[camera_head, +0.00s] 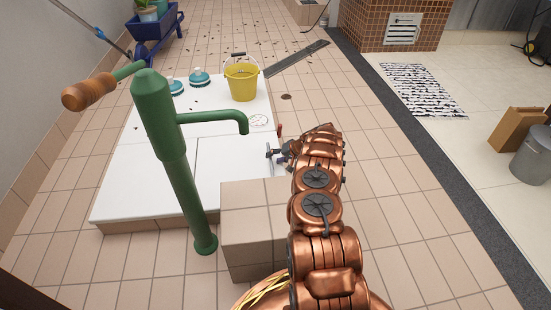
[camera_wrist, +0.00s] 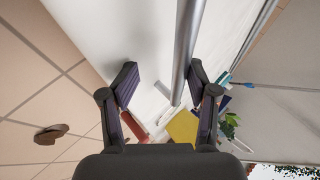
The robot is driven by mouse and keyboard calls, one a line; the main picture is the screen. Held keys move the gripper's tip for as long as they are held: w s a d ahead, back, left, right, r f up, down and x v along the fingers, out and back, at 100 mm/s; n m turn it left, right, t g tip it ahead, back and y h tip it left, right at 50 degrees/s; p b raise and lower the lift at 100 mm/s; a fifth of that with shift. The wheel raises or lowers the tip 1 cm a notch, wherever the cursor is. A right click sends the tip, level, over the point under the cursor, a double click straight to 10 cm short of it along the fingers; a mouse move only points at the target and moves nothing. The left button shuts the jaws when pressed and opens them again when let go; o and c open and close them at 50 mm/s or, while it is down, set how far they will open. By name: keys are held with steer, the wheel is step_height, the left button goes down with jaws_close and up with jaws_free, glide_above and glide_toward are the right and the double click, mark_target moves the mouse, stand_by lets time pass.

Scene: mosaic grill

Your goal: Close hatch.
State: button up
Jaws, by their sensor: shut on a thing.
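White panels (camera_head: 140,178) with thin seams form a low platform on the tiled floor in the head view. I take one of them for the hatch, but cannot tell which. My gripper (camera_head: 275,152) is low at the platform's right edge, at the end of my copper arm. In the wrist view, a grey metal bar (camera_wrist: 186,50) runs between the fingers of my gripper (camera_wrist: 163,70), in front of a white surface (camera_wrist: 120,25). My gripper is shut on this bar. What the bar joins is out of view. A small red part (camera_head: 279,130) stands just beyond my gripper.
A green hand pump (camera_head: 180,170) stands left of a tiled block (camera_head: 250,220), close to my arm. A yellow bucket (camera_head: 241,82) and two teal-topped items (camera_head: 199,78) are on the platform's far part. A blue wheelbarrow (camera_head: 152,28) is at back left.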

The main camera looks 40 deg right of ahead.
steer(key=shift+s+d, duration=0.2)
steer(key=shift+d, duration=0.1)
steer(key=shift+s+d+r, duration=0.25)
steer(key=shift+r, duration=0.15)
steer(key=v, duration=1)
steer(key=shift+s+a+r, duration=0.2)
steer(key=shift+s+a, duration=0.05)
